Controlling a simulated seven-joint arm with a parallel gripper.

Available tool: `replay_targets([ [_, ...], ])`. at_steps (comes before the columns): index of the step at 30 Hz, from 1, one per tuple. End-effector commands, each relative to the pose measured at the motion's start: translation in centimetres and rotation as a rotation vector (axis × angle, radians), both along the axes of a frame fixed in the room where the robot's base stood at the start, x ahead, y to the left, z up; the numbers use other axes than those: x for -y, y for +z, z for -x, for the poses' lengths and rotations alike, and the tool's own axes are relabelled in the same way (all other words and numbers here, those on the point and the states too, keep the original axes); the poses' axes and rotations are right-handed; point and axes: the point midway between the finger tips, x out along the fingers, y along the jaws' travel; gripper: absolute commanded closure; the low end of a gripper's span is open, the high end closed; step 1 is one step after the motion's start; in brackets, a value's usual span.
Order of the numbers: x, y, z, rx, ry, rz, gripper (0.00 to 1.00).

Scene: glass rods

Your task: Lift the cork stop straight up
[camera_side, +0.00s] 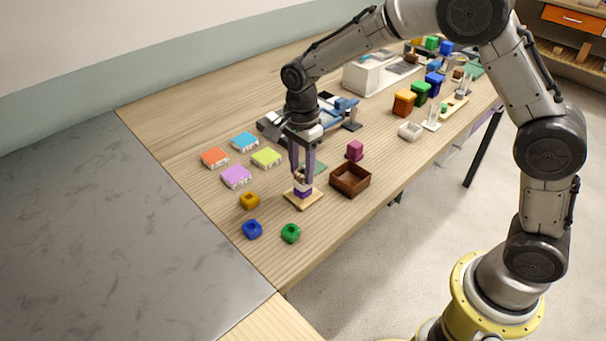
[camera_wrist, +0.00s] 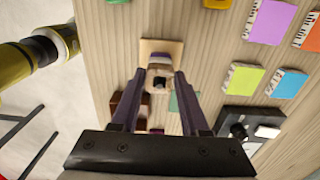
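The tan cork stop (camera_side: 300,176) sits at the top of a small white and purple holder (camera_side: 303,190), which stands on a square light-wood plate (camera_side: 292,195). In the wrist view the cork stop (camera_wrist: 160,73) shows dark and tan between the fingertips, over the wooden plate (camera_wrist: 176,46). My gripper (camera_side: 302,172) points straight down, with one finger on each side of the cork stop. In the wrist view my gripper (camera_wrist: 159,76) looks open, with a narrow gap beside the cork; contact is not clear.
A brown open box (camera_side: 350,180) stands close to the right of the plate, with a magenta block (camera_side: 355,150) behind it. Yellow (camera_side: 250,201), blue (camera_side: 252,229) and green (camera_side: 290,233) blocks lie in front. Coloured flat cases (camera_side: 236,176) lie to the left.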

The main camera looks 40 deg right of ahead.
Motion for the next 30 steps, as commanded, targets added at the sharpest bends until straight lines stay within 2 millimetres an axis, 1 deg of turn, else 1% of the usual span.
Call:
replay_targets([
  [1, 0.0, 0.0, 0.0, 0.000, 0.000, 0.000, 0.66],
  [5, 0.0, 0.0, 0.0, 0.000, 0.000, 0.000, 0.89],
  [6, 0.0, 0.0, 0.0, 0.000, 0.000, 0.000, 0.96],
  [7, 0.0, 0.0, 0.0, 0.000, 0.000, 0.000, 1.00],
  [16, 0.0, 0.1, 0.0, 0.000, 0.000, 0.000, 1.00],
  [20, 0.0, 0.6, 0.0, 0.001, 0.000, 0.000, 1.00],
  [23, 0.0, 1.5, -0.1, 0.002, 0.000, 0.000, 1.00],
  [26, 0.0, 2.9, -0.1, 0.004, 0.000, -0.001, 1.00],
  [27, 0.0, 3.6, 0.1, 0.005, 0.000, -0.001, 1.00],
  [30, 0.3, 5.2, 1.6, 0.004, 0.000, -0.001, 1.00],
])
